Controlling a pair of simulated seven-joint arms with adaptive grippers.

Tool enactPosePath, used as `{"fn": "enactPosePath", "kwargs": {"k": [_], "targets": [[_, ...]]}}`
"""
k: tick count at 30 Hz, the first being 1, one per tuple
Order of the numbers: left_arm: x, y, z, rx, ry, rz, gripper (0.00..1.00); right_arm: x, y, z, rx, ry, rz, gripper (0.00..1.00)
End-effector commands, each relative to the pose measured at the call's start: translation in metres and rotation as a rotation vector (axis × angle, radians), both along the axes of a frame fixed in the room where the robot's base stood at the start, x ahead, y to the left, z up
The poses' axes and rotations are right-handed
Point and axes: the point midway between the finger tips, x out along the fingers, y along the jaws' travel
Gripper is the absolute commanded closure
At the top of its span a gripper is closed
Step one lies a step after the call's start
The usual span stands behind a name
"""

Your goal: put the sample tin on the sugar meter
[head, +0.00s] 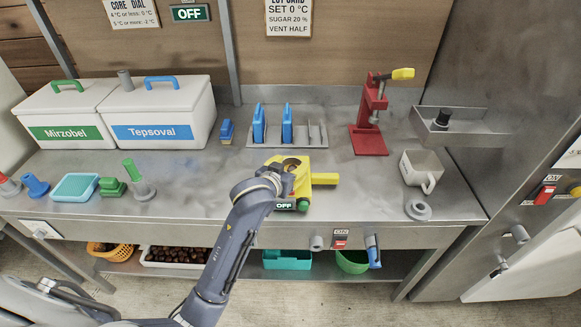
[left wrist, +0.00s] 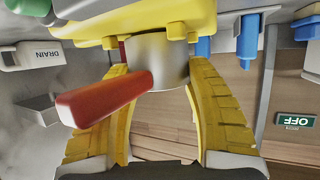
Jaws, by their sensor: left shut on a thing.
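The sample tin, a short grey metal cylinder (left wrist: 160,50) with a thick red handle (left wrist: 105,97), shows in the left wrist view. My left gripper (left wrist: 160,68) has its yellow ribbed fingers on both sides of the tin and is shut on it. The yellow device that looks like the sugar meter (head: 303,184) stands near the counter's front edge. In the left wrist view its yellow body (left wrist: 150,18) is right at the tin's end, with small yellow pegs beside it. I cannot tell whether they touch. In the head view my left gripper (head: 280,177) is over the meter and hides the tin.
Behind stands a rack (head: 315,135) with blue-handled tools. A red press (head: 369,138) and a white jug (head: 414,172) stand to the right. Two lidded boxes, Mirzobel (head: 65,115) and Tepsoval (head: 160,110), stand at left. The counter between them and the meter is mostly clear.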

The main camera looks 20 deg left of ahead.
Motion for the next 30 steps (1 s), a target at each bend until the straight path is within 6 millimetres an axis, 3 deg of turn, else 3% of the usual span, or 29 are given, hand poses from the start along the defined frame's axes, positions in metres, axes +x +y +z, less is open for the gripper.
{"fn": "enactPosePath", "kwargs": {"k": [12, 13, 18, 30], "targets": [[-0.0001, 0.0001, -0.0034, 0.000, 0.001, 0.001, 0.83, 0.0004, 0.0001, 0.0000, 0.000, -0.001, 0.000, 0.56], [-0.0002, 0.0001, -0.0040, 0.000, 0.001, 0.001, 0.44, 0.0004, 0.0000, 0.0001, 0.000, -0.001, 0.000, 0.56], [-0.0001, 0.0000, -0.0035, 0.000, 0.001, 0.001, 0.24, 0.0004, 0.0001, 0.0000, 0.000, -0.001, 0.000, 0.56], [-0.0042, -0.0024, 0.0015, -0.002, 0.000, -0.005, 0.23, -0.0002, 0.0006, 0.0000, 0.001, 0.000, -0.001, 0.56]]}}
